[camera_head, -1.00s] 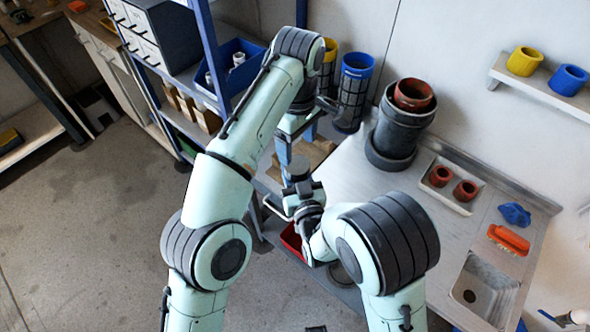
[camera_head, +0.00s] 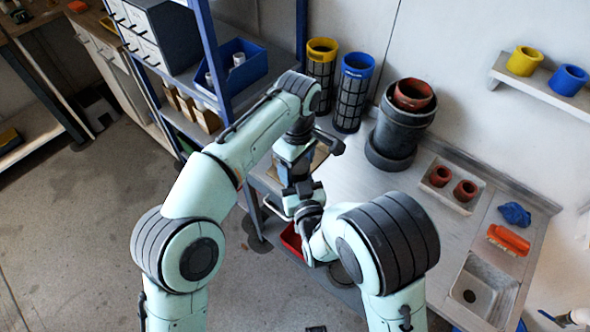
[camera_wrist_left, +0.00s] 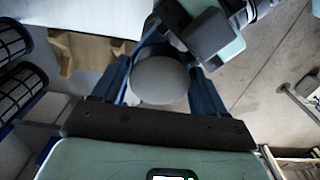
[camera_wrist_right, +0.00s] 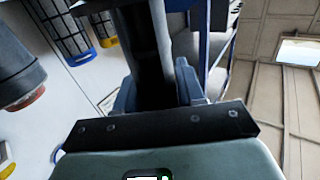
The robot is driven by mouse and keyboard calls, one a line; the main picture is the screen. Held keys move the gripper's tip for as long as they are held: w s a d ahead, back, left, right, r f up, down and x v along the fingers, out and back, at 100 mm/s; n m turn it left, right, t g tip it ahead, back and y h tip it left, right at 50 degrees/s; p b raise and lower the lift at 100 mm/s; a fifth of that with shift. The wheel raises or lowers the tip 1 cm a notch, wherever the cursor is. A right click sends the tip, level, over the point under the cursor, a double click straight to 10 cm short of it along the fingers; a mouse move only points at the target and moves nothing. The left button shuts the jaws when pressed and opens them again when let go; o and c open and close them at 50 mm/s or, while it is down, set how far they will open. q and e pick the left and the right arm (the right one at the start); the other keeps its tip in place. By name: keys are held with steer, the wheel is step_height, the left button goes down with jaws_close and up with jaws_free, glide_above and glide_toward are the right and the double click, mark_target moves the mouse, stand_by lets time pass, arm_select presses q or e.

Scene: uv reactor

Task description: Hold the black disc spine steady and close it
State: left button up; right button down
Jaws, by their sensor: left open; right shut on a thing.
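The black disc spine (camera_wrist_right: 150,50) stands dark between the fingers of my right gripper (camera_wrist_right: 158,92) in the right wrist view, and that gripper is shut on it. In the left wrist view its round grey end (camera_wrist_left: 160,78) lies between the blue fingers of my left gripper (camera_wrist_left: 158,62). The left gripper is open, with a finger on either side of the end; contact cannot be told. In the head view my left gripper (camera_head: 296,176) comes down over the spine and hides most of it. My right gripper (camera_head: 307,210) is just below, partly hidden by its arm.
A yellow-rimmed mesh cylinder (camera_head: 321,75) and a blue-rimmed one (camera_head: 352,95) stand at the bench's back left. A dark pot (camera_head: 402,128) is to their right. A red bin (camera_head: 291,240) lies below the grippers. The bench middle (camera_head: 350,180) is clear.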

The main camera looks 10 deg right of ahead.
arm_select(q)
steer(key=c, duration=0.9)
steer(key=m, duration=0.6)
steer(key=shift+m, duration=0.4)
steer(key=m, duration=0.6)
steer(key=o, duration=1.2)
steer(key=shift+r, duration=2.25)
steer(key=shift+c, duration=0.5)
